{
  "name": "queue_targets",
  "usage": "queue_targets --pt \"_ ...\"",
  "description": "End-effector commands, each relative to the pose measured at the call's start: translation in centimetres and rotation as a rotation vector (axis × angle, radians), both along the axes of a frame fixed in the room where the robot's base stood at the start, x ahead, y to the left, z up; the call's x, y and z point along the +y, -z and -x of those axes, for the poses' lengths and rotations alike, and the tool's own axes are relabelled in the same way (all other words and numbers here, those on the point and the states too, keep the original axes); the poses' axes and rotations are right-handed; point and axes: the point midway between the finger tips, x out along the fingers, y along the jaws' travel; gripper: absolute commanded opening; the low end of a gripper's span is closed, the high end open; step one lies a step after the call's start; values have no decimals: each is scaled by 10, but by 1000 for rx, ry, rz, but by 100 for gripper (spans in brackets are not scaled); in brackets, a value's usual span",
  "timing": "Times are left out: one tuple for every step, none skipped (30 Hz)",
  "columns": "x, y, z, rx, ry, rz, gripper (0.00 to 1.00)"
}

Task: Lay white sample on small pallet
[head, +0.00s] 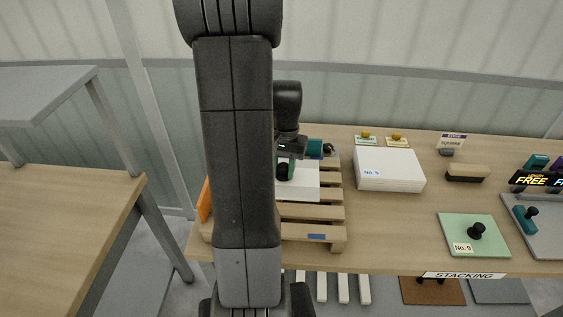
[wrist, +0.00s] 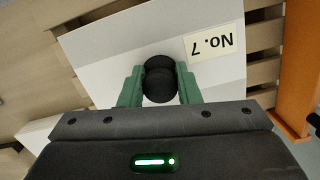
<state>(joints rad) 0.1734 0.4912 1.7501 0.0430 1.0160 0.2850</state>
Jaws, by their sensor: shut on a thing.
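The white sample is a flat white plate (head: 306,182) with a black knob (wrist: 160,80) and a "No. 7" label (wrist: 209,42). In the head view it lies over the slats of the small wooden pallet (head: 330,212), partly hidden by my arm. The wrist view shows the plate (wrist: 105,55) turned a little against the pallet slats (wrist: 262,70). My gripper (wrist: 160,88) has its green fingers on both sides of the knob, shut on it; it also shows in the head view (head: 285,172). I cannot tell whether the plate touches the slats.
A white stack (head: 390,172) labelled "No. 5" stands right of the pallet. Farther right are a green plate (head: 472,237) with a black knob and a brown block (head: 467,173). An orange piece (head: 205,200) stands at the pallet's left. Bare table (head: 390,225) lies between.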

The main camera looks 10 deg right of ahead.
Motion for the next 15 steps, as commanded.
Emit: queue_targets --pt "0 0 0 -1 0 0 0" --pt "0 0 0 -1 0 0 0" --pt "0 0 0 -1 0 0 0" --pt "0 0 0 -1 0 0 0" --pt "0 0 0 -1 0 0 0" --pt "0 0 0 -1 1 1 0" --pt "0 -1 1 -1 2 1 0" --pt "1 -1 1 -1 4 0 0" --pt "1 1 1 -1 5 0 0" --pt "1 3 1 -1 5 0 0" --pt "1 5 1 -1 5 0 0" --pt "1 8 1 -1 5 0 0" --pt "1 10 1 -1 5 0 0" --pt "1 13 1 -1 5 0 0" --pt "1 17 1 -1 5 0 0"
